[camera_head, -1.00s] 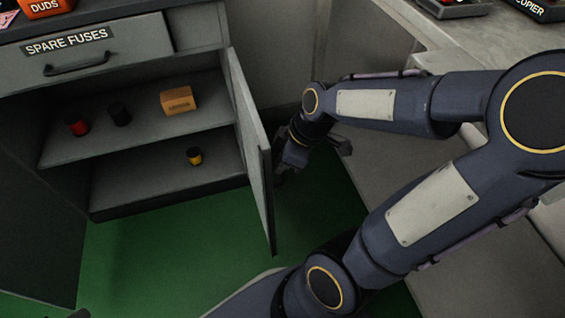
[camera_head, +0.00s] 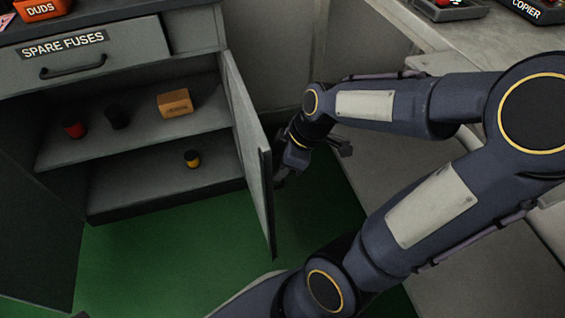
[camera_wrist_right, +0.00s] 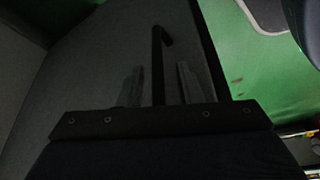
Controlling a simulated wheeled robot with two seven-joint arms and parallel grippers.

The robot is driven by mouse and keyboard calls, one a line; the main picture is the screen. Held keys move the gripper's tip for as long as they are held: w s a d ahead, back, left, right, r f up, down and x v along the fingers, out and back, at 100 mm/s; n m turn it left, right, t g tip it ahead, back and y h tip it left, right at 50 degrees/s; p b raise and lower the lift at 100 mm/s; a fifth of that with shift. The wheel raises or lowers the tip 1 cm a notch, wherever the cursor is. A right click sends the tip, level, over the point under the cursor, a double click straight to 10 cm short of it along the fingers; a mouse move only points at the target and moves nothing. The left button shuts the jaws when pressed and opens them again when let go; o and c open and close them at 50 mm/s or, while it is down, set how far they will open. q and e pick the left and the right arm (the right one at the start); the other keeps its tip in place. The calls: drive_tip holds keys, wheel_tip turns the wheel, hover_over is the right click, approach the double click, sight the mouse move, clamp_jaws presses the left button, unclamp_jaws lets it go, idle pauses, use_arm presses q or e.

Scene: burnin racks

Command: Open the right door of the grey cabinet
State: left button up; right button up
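The grey cabinet (camera_head: 195,25) stands at the left in the head view, its lower compartment exposed. Its right door (camera_head: 246,145) stands swung out toward me, seen nearly edge-on. The left door (camera_head: 35,235) is also open. My right gripper (camera_head: 284,172) is on the outer side of the right door, its fingertips partly hidden there. In the right wrist view, the gripper's two fingers (camera_wrist_right: 161,85) are spread, with the dark door handle (camera_wrist_right: 158,45) between them. Gaps show on both sides of the handle. My left gripper is not seen.
A drawer labelled SPARE FUSES (camera_head: 90,62) is shut above the compartment. The shelves hold a red can (camera_head: 74,128), a black can (camera_head: 117,117), an orange box (camera_head: 175,103) and a yellow-black can (camera_head: 192,159). A grey counter (camera_head: 455,50) stands at the right. Green floor (camera_head: 150,260) lies before the cabinet.

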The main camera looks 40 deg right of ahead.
drive_tip(key=p+v, duration=0.3)
drive_tip(key=v, duration=0.4)
drive_tip(key=shift+s+r, duration=0.15)
drive_tip(key=shift+r, duration=0.2)
drive_tip(key=shift+d, duration=0.1)
